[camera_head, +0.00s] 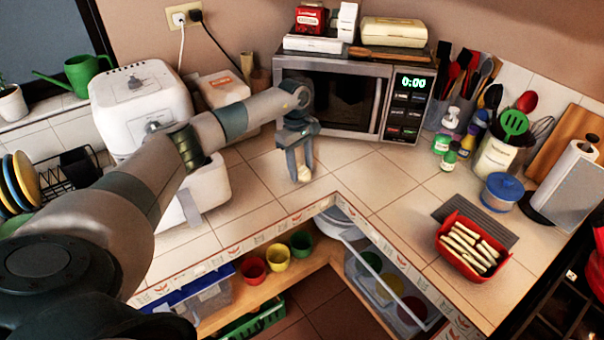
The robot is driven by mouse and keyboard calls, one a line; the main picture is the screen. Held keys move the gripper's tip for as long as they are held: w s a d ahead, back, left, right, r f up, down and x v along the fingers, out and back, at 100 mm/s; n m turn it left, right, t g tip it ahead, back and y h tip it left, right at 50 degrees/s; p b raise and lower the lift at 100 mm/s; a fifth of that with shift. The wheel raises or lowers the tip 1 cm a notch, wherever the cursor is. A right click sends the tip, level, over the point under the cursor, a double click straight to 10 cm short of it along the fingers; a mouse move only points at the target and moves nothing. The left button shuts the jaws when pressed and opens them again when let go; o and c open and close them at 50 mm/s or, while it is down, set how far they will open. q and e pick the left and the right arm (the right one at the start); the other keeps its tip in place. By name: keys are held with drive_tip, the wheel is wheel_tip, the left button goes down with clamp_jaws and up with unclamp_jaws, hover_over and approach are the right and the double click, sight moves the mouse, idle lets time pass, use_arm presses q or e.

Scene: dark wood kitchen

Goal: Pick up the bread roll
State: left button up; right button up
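A small pale object that looks like the bread roll (304,174) is on the tiled counter or just above it, in front of the microwave. My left gripper (301,175) points down over it from the left. Its fingers are apart, one on each side of the roll, and partly hide it. I cannot tell whether they press on the roll or only stand around it, nor whether the roll touches the counter. My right gripper is not in view.
The microwave (330,98) stands close behind the gripper. A white appliance (140,100) is at left. A red basket (443,250) of pale sticks, a blue-lidded jar (500,190) and utensils are at right. The counter's inner corner edge lies in front; tiles right of the gripper are clear.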

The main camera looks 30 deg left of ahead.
sight(302, 168)
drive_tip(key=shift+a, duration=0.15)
use_arm(q)
drive_tip(key=shift+r, duration=0.15)
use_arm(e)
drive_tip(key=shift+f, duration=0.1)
